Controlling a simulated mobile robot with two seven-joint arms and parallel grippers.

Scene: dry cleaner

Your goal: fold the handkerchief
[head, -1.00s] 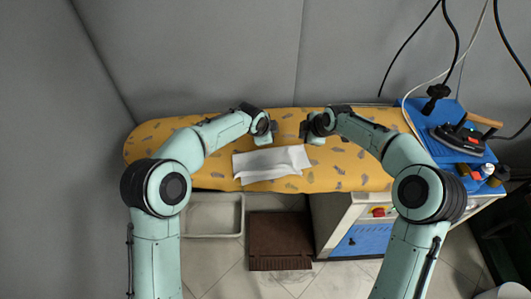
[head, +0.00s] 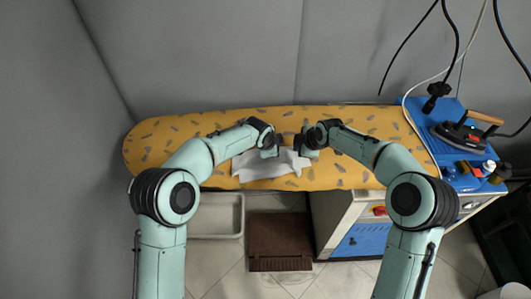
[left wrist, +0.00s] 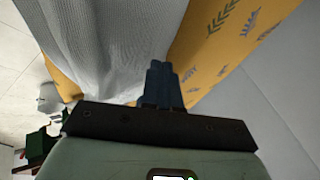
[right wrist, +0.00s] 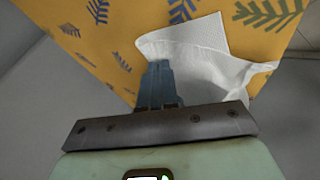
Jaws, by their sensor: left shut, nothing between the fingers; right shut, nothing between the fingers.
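The white handkerchief (head: 265,167) lies rumpled on the yellow patterned ironing board (head: 160,150), near its front edge. It looks folded over, with uneven edges. My left gripper (head: 275,149) is shut at its far edge, with nothing held. In the left wrist view the shut fingers (left wrist: 160,82) point at the white cloth (left wrist: 110,45). My right gripper (head: 300,147) is shut and empty near the cloth's far right corner. In the right wrist view its fingers (right wrist: 158,80) are beside the cloth's edge (right wrist: 205,55). I cannot tell whether either gripper touches the cloth.
An iron (head: 465,135) stands on the blue surface (head: 425,120) at the right, with small bottles (head: 488,167) beside it. Cables hang above. A grey wall (head: 220,60) stands close behind the board. The board's left end is clear.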

